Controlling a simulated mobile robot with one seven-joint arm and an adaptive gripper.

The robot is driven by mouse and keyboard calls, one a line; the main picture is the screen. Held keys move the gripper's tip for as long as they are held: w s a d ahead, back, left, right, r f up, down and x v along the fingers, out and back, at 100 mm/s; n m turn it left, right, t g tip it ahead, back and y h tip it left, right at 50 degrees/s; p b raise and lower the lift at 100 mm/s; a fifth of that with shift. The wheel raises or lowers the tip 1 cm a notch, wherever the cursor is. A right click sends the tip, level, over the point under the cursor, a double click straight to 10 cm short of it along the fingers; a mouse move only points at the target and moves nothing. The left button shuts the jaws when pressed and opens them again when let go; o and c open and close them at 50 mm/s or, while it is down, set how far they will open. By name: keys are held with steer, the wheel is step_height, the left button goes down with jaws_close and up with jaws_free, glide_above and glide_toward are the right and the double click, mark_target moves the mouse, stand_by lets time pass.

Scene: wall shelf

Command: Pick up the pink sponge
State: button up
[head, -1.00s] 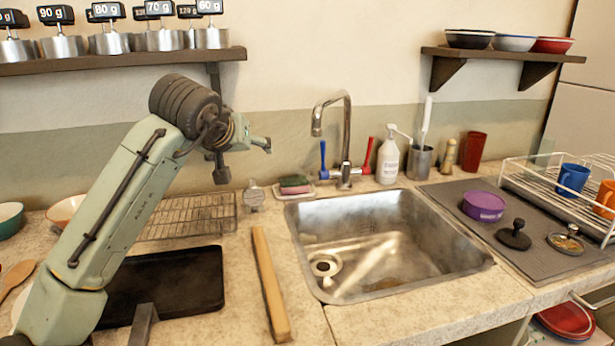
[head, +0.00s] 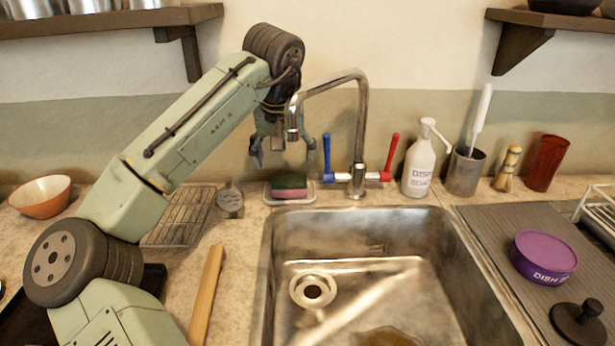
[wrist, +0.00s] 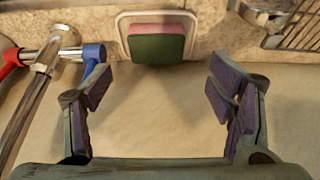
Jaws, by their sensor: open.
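The pink sponge (head: 289,191) has a dark green top layer and lies in a small white dish behind the sink. In the wrist view the sponge (wrist: 157,44) sits in its dish (wrist: 190,20) at the top middle, showing a green face and a pink strip. My gripper (head: 285,155) is just above and behind the sponge in the head view. In the wrist view my gripper (wrist: 160,88) is open and empty, its two purple-padded fingers spread wide. The sponge lies beyond the fingertips, roughly centred between them, and apart from them.
The chrome faucet (head: 358,130) stands just right of the sponge, its blue handle (head: 326,156) close to my gripper. A wire rack (head: 182,217) and small round gauge-like object (head: 230,200) lie left. The sink (head: 380,235) is in front. A soap bottle (head: 418,165) stands further right.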

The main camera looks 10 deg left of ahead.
mark_target(289, 182)
steer(key=b+x, duration=0.3)
steer(key=x, duration=0.3)
steer(key=shift+w+d+r, duration=0.1)
steer(key=shift+d, duration=0.05)
steer(key=b+x, duration=0.3)
steer(key=x, duration=0.2)
steer(key=shift+w+b, duration=0.1)
steer(key=shift+b, duration=0.3)
steer(key=shift+c, duration=0.3)
steer(key=c, duration=0.3)
step_height(289, 182, up, 18)
steer(key=shift+p, duration=0.35)
